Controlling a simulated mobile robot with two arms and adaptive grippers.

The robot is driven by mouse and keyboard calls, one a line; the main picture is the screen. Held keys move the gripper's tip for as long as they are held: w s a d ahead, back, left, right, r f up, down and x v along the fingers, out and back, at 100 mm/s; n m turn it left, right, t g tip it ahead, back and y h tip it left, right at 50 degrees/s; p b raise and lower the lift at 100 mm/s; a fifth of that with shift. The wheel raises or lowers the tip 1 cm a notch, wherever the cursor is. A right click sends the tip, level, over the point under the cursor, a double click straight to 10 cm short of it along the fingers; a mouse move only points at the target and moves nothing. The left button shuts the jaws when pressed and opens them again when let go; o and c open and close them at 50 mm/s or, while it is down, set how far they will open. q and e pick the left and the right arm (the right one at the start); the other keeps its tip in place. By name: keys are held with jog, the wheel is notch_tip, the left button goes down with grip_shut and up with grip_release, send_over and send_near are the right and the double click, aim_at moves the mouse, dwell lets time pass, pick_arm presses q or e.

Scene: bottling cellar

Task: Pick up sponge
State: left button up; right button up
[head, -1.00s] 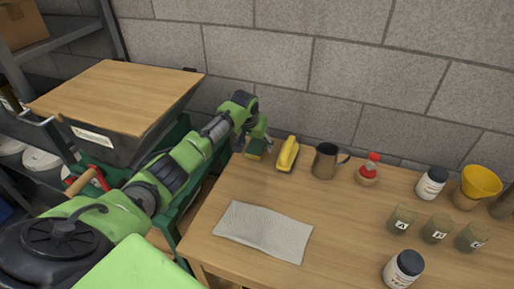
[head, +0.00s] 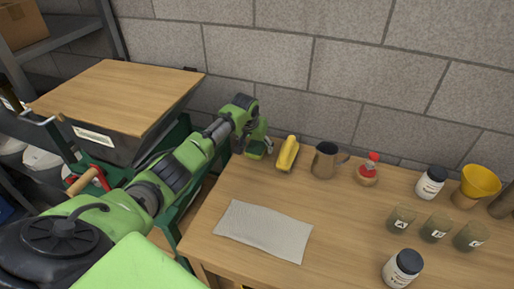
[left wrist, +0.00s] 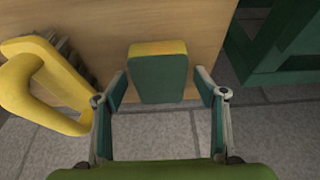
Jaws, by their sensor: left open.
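The sponge (left wrist: 158,77) is a small block with a green face and a yellow layer, seen in the left wrist view on the wooden table. In the head view the sponge (head: 255,150) shows only partly, at the table's back left corner, mostly covered by my gripper. My left gripper (left wrist: 161,82) is open, with one finger on each side of the sponge and a visible gap at both sides. In the head view my left gripper (head: 262,143) is low over that corner. My right gripper is not in view.
A grey cloth (head: 264,231) lies at the front. A block wall (head: 300,70) rises close behind. Bottles, cups and a yellow funnel (head: 481,181) stand at right.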

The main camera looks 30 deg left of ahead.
aim_at(258, 143)
pick_arm(q)
jog(key=c, duration=0.8)
jog(key=shift+r, duration=0.2)
notch_tip(258, 143, up, 4)
jog(key=shift+f+b, duration=0.2)
jog(key=shift+b, duration=0.1)
jog(key=s+d+r, duration=0.1)
jog(key=s+r, duration=0.2)
jog(key=s, duration=0.1)
jog(key=s+d+r+b, duration=0.1)
jog(key=s+d+r, duration=0.1)
jog(key=s+r, duration=0.1)
jog(key=s+d+r+b, duration=0.1)
jog(key=s+d+r, duration=0.1)
jog(key=s, duration=0.4)
jog(key=shift+d+r, duration=0.2)
jog(key=shift+r, duration=0.6)
jog(key=shift+c, duration=0.5)
